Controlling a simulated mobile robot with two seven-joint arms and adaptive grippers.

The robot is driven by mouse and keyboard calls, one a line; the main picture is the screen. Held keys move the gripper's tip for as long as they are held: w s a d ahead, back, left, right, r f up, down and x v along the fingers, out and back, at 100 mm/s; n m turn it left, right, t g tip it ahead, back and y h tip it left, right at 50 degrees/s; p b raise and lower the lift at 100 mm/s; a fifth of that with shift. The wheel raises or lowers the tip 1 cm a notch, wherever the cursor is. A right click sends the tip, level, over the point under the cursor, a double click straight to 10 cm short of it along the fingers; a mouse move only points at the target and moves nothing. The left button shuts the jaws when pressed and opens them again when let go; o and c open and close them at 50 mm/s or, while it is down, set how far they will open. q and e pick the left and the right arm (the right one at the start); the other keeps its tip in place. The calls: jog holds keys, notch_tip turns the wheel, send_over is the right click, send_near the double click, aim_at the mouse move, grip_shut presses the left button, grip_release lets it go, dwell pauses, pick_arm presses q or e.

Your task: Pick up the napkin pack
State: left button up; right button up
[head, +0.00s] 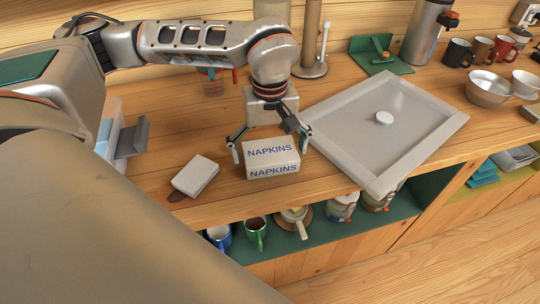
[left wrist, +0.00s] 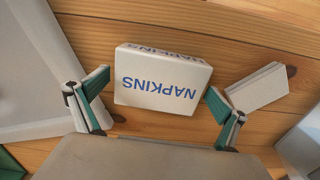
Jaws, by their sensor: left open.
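The napkin pack (head: 271,158) is a white box with blue NAPKINS lettering, lying on the wooden counter near its front edge. My left gripper (head: 268,150) is open above the pack, with one finger by each end of it. In the left wrist view the pack (left wrist: 161,80) lies between and just beyond the open fingertips of my left gripper (left wrist: 158,93). I see a gap on each side, and no grip on the pack. My right gripper is not in view.
A small white block (head: 196,176) lies left of the pack. A large grey tray (head: 432,131) with a round white piece (head: 384,118) is close on the right. Mugs stand on the shelf (head: 323,232) below. A steel bowl (head: 487,90) and several mugs are at the back right.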

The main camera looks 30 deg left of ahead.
pick_arm(q)
jog(key=c, duration=1.1)
jog(key=shift+o, duration=0.2)
